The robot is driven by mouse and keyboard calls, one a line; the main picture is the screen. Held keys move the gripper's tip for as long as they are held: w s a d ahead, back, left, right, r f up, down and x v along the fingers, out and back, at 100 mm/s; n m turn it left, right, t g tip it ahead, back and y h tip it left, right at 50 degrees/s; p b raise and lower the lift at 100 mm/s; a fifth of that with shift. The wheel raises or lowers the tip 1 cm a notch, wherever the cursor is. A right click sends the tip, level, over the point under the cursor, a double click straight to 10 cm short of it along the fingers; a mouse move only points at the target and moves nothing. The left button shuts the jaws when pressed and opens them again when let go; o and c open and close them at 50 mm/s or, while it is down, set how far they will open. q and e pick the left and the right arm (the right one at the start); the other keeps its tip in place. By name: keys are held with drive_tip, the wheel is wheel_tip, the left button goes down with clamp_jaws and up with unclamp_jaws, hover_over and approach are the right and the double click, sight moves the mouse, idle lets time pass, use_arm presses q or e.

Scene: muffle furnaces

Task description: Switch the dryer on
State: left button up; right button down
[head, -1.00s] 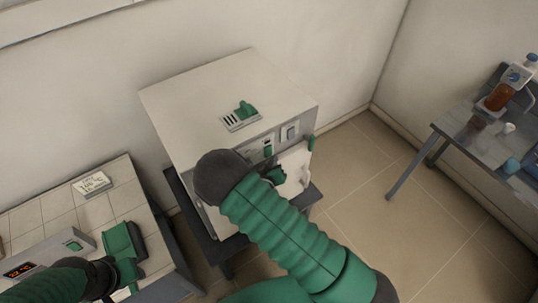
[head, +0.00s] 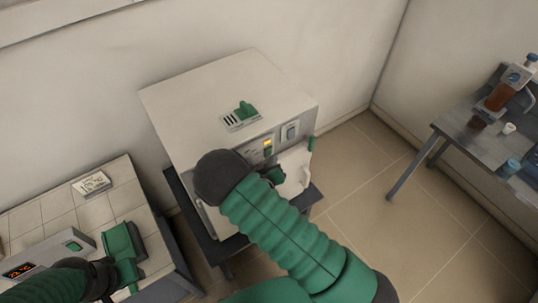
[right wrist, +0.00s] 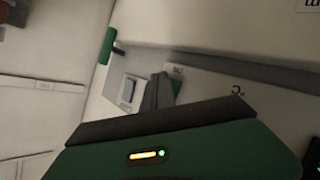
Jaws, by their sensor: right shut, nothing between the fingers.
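The dryer (head: 225,95) is a white box-shaped unit on a dark stand in the middle of the head view. In the right wrist view the closed grey fingers (right wrist: 158,92) point at the panel, beside the pale rocker (right wrist: 128,92). My left gripper (head: 126,250) is over the left bench; its fingers are unclear.
The tiled left bench (head: 128,190) holds a device with a red display (head: 19,270). A table (head: 460,128) with bottles stands far right, with clear floor between.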

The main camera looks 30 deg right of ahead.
drive_tip(key=shift+s+r, duration=0.1)
drive_tip(key=shift+s, duration=0.5)
drive_tip(key=s, duration=0.3)
drive_tip(key=s+p, duration=0.1)
drive_tip(key=s, duration=0.1)
drive_tip(key=shift+d+r, duration=0.2)
drive_tip(key=shift+r, duration=0.1)
drive_tip(key=s+a+f+m+g+y+b, duration=0.1)
drive_tip(key=a+f+g+y+b, duration=0.2)
drive_tip(key=a+f+y+b, duration=0.4)
drive_tip(key=s+a+r+n+g+y+b, duration=0.1)
drive_tip(key=s+a+g+b, duration=0.1)
drive_tip(key=s+b, duration=0.2)
drive_tip(key=s+a+r+n+g+y+b, duration=0.1)
drive_tip(key=s+b, duration=0.3)
drive_tip(key=s, duration=0.4)
drive_tip(key=shift+s+a+r+n+g, duration=0.25)
drive_tip(key=shift+a+r+g, duration=0.2)
drive_tip(key=shift+r+g, duration=0.3)
